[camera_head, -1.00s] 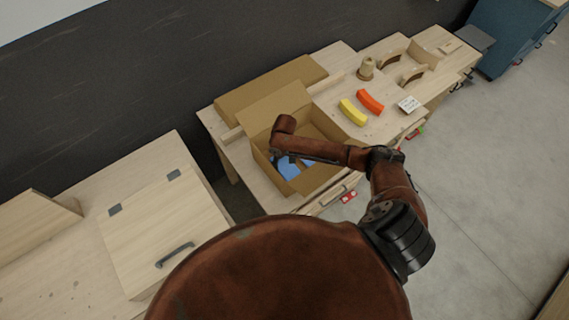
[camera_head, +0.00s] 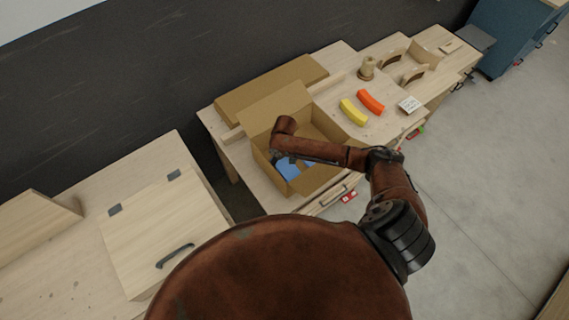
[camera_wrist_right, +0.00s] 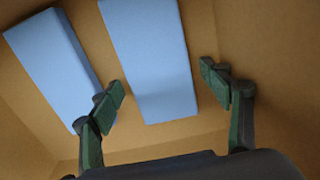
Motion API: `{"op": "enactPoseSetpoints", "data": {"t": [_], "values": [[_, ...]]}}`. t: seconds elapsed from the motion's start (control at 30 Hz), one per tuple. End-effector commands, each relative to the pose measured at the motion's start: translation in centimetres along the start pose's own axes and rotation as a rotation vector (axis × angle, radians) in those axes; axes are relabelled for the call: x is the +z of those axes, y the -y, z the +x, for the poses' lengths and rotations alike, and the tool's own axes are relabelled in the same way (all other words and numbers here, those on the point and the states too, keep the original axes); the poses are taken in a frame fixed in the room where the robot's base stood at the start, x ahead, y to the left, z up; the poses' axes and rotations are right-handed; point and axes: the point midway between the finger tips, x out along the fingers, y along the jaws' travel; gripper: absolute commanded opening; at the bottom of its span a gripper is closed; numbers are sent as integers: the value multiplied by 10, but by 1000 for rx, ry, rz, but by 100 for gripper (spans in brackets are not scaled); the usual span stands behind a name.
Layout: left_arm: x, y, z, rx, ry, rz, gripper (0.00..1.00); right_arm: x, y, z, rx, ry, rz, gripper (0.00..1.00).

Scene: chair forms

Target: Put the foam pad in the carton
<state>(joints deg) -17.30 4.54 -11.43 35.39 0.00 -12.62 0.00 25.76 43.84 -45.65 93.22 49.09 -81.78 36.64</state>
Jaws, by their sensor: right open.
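The open brown carton (camera_head: 322,121) stands on the middle bench with its flaps up. Two blue foam pads lie inside it. In the wrist view one pad (camera_wrist_right: 150,50) lies between and beyond my fingers, and the other pad (camera_wrist_right: 48,62) lies at an angle to its left. In the head view one blue pad (camera_head: 287,170) shows clearly and the other is mostly hidden by my arm. My right gripper (camera_wrist_right: 165,84) is open, inside or just above the carton, with no pad held between its fingers. My left gripper is out of view.
A yellow block (camera_head: 353,113) and an orange block (camera_head: 370,102) lie right of the carton, near a wooden spool (camera_head: 367,68) and a small white card (camera_head: 410,104). A flat brown cardboard piece (camera_head: 270,85) lies behind. A lidded bench (camera_head: 160,230) stands at left.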

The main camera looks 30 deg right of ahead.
Motion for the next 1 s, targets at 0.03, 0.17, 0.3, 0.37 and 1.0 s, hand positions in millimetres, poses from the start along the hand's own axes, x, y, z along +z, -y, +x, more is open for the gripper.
{"op": "enactPoseSetpoints", "data": {"t": [0.03, 0.17, 0.3, 0.37, 1.0], "values": [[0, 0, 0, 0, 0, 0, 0, -1, 0, -3, 0, -1, 0, 71], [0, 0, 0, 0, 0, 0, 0, -1, -1, -18, 0, -2, -1, 71], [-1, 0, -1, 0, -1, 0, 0, -1, 0, -47, -1, -4, -1, 71], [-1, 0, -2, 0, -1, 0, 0, -1, 0, -60, 0, -4, -2, 71], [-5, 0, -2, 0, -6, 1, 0, 0, 0, -123, 0, 0, 0, 71]]}}
